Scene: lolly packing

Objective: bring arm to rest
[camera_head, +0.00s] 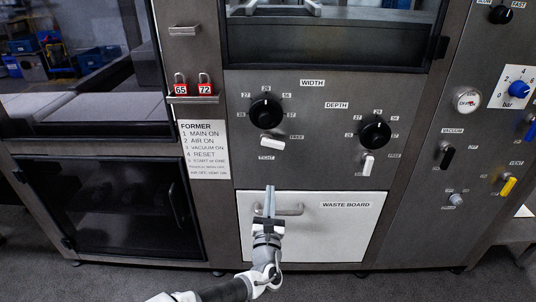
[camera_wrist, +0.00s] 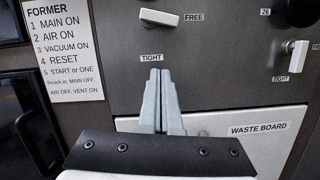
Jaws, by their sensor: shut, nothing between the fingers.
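My gripper (camera_head: 270,190) is in front of the machine at the top of the white waste board door (camera_head: 345,235). In the head view its fingers overlap the left part of the door's handle (camera_head: 292,210); whether they touch it I cannot tell. In the wrist view the two grey fingers (camera_wrist: 160,75) are together with nothing between them, just below the TIGHT label (camera_wrist: 151,58). My arm reaches up from the bottom of the head view.
Above are the WIDTH dial (camera_head: 266,113) and DEPTH dial (camera_head: 375,135), each with a white lever below. A dark glass door (camera_head: 115,205) is at lower left. Coloured valves and gauges are at right. Grey floor lies in front.

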